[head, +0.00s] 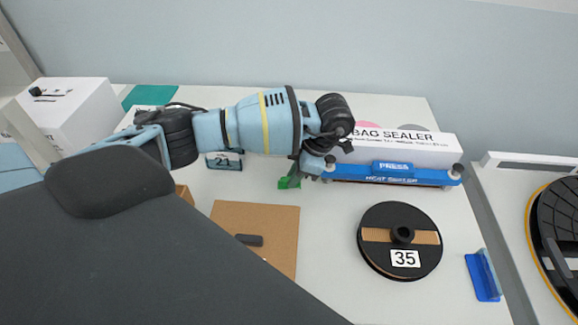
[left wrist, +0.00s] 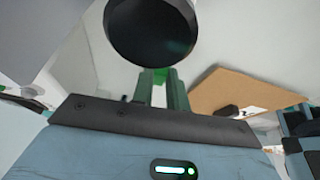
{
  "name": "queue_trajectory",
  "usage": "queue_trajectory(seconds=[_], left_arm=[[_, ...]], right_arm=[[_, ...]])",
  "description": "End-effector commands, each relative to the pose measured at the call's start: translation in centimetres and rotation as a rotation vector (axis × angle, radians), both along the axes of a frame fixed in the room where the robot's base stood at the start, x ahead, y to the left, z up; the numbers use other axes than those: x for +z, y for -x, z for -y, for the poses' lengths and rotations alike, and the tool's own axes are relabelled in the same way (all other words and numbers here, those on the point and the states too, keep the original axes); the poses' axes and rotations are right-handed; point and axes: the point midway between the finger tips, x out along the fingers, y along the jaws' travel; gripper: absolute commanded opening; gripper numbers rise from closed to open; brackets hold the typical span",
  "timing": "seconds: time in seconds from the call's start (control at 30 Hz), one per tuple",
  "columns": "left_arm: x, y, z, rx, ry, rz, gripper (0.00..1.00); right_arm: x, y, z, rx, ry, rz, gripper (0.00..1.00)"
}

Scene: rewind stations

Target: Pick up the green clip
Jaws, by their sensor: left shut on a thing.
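The green clip (head: 289,181) shows in the head view just left of the bag sealer, low beside the end of my left arm. My left gripper (head: 306,170) is at the clip, its fingers mostly hidden under the wrist, and it is shut on the clip. In the left wrist view the clip's green (left wrist: 160,74) shows between the fingers of my left gripper (left wrist: 161,86). Whether the clip touches the table is hard to tell. My right gripper is not in view.
The bag sealer (head: 420,154) with its blue press bar (head: 390,175) stands close on the right. A black reel marked 35 (head: 375,260), a brown board (head: 228,217) with a dark piece (head: 249,240), and a blue bracket (head: 483,277) lie nearer.

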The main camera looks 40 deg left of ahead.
Motion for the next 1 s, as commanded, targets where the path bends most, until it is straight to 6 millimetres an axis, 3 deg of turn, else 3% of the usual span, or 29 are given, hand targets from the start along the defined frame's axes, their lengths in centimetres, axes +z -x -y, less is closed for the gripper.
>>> queue_trajectory(seconds=[0.33,0.6,1.0], left_arm=[[0.7,-0.1,0.0,0.000,0.000,0.001,0.00],[3.8,0.0,0.1,-0.001,0.000,0.003,0.00],[4.7,6.5,7.7,-0.008,0.002,0.002,0.00]], right_arm=[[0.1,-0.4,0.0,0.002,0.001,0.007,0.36],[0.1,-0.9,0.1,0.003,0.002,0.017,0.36],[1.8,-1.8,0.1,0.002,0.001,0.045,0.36]])
